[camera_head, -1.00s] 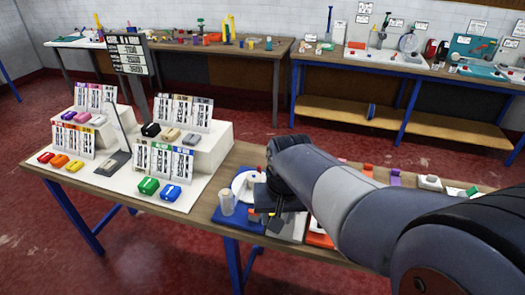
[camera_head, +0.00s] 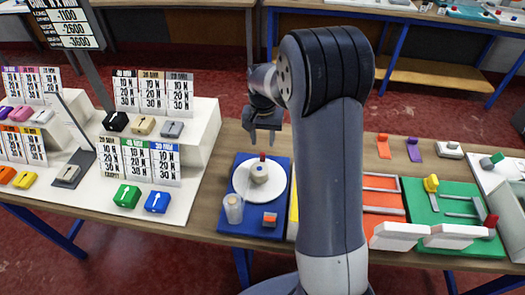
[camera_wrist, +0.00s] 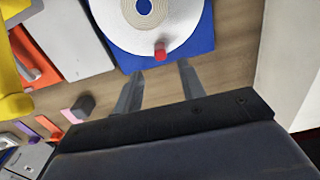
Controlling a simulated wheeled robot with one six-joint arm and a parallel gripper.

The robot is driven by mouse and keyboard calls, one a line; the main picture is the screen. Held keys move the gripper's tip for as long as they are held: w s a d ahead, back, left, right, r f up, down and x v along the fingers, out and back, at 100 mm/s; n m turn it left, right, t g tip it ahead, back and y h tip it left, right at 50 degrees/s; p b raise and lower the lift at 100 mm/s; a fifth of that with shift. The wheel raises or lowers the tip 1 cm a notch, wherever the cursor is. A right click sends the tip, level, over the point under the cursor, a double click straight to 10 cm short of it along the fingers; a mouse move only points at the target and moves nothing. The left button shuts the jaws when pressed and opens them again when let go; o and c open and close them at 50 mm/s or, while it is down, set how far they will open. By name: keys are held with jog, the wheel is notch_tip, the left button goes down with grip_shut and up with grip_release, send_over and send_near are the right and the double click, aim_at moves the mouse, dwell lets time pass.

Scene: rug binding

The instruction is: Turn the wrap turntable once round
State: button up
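The wrap turntable is a round white disc (camera_head: 243,183) on a blue base (camera_head: 224,222), with a beige roll (camera_head: 259,174) at its middle. A small red peg (camera_head: 262,157) stands at the disc's far rim. In the wrist view, the white disc (camera_wrist: 184,28) shows at the top, with the red peg (camera_wrist: 160,51) on its near edge. My gripper (camera_head: 262,141) is at the far side of the disc. Its fingers (camera_wrist: 159,68) are apart and empty, pointing at the peg, which lies just beyond the tips, in line with the gap.
A clear cup (camera_head: 234,209) and a small orange-and-grey block (camera_head: 269,219) stand on the blue base's near part. A white display stand (camera_head: 190,160) is to the left. Orange (camera_head: 384,215) and green (camera_head: 425,200) trays lie right, partly behind my arm.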

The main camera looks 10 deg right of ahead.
aim_at(263, 153)
notch_tip(263, 153, down, 8)
jog(key=shift+r+p, duration=0.2)
jog(key=shift+p, duration=0.25)
jog(key=shift+c, duration=0.2)
grip_shut()
